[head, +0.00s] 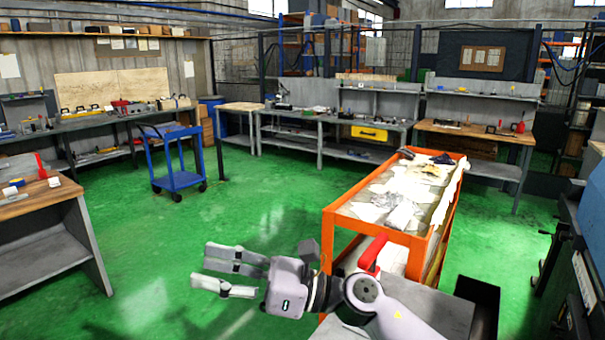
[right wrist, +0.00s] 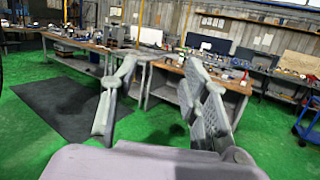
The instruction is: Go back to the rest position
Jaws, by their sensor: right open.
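My right gripper (head: 232,274) reaches in from the lower right in the head view, pointing left over the green floor. Its two fingers are apart and nothing is between them. The right wrist view also shows the open fingers (right wrist: 158,112), with floor and workbenches beyond them. My left gripper is in neither view.
An orange cart (head: 448,212) with papers and cloths on top stands close to my right arm. A blue trolley (head: 178,180) stands farther back. A workbench (head: 40,190) is at the left edge, a blue machine (head: 592,215) at the right. The green floor (head: 240,215) between is clear.

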